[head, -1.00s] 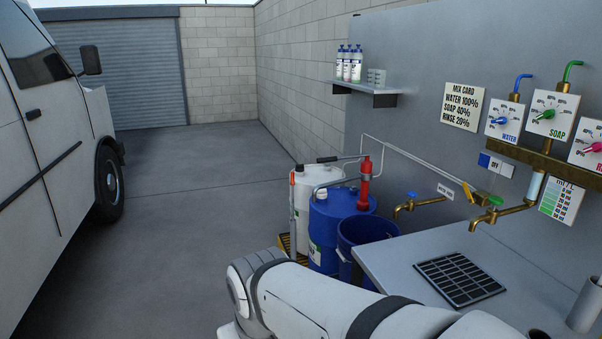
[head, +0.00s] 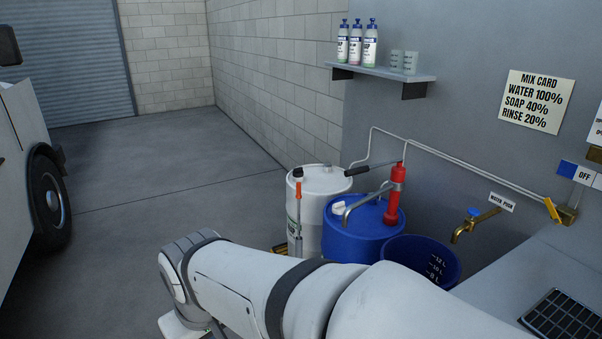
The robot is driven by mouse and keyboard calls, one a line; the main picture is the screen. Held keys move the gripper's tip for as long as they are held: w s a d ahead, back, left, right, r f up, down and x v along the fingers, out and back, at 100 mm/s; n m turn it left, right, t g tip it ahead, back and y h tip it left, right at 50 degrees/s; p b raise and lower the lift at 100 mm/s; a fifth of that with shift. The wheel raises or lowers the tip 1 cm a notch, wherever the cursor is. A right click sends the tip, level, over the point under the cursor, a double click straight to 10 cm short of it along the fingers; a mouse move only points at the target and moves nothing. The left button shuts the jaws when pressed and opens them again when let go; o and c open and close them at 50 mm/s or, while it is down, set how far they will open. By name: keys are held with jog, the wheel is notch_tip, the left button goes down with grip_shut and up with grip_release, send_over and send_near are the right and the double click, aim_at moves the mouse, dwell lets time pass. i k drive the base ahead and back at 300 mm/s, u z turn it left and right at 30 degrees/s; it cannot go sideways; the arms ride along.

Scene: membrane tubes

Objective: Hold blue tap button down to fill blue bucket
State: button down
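The blue tap button (head: 473,212) sits on top of a brass tap (head: 463,231) on the grey wall, beside a small sign that seems to read "WATER PUSH". The blue bucket (head: 447,246) stands below and to the left of the tap, with white litre marks on its inner wall. Its lower part is hidden behind my arm. What I can see inside it is dark blue wall; I cannot tell if it holds water. My arm crosses the bottom of the head view, and my gripper's fingers are out of sight.
A blue drum (head: 345,247) with a red hand pump (head: 396,190) and a white drum (head: 312,235) stand left of the bucket. A grey counter (head: 495,268) with a black grate (head: 565,318) is at right. A van (head: 22,150) stands at far left, with open floor between.

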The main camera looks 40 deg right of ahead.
aim_at(473, 212)
jog(key=i, duration=1.4)
jog(key=z, duration=3.55)
jog(key=i, duration=1)
